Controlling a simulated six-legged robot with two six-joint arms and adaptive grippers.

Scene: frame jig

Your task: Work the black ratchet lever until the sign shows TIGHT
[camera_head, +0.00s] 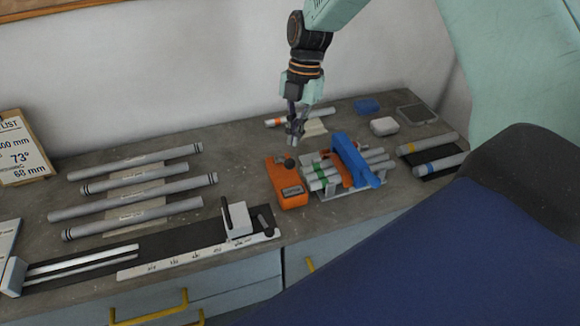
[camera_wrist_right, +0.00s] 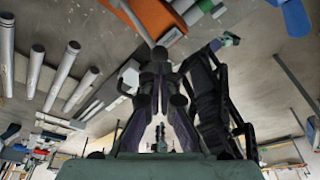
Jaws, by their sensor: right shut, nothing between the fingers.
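An orange unit (camera_head: 292,195) stands on the bench with a black knob (camera_head: 289,162), likely the ratchet lever's end, at its far end. A small dark display, perhaps the sign (camera_head: 292,190), is on its near part; its wording is too small to read. My right gripper (camera_head: 294,142) is shut and empty, pointing down just above and behind the knob, apparently apart from it. In the right wrist view the shut fingers (camera_wrist_right: 160,62) are in the middle and the orange unit (camera_wrist_right: 158,16) is at the top. My left gripper is not in view.
A blue clamp (camera_head: 352,158) spans several grey tubes right beside the orange unit. Another tube (camera_head: 315,115) lies behind the gripper. A measuring fixture (camera_head: 237,220) with black handles stands at the near left. Several long tubes (camera_head: 140,180) lie further left.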

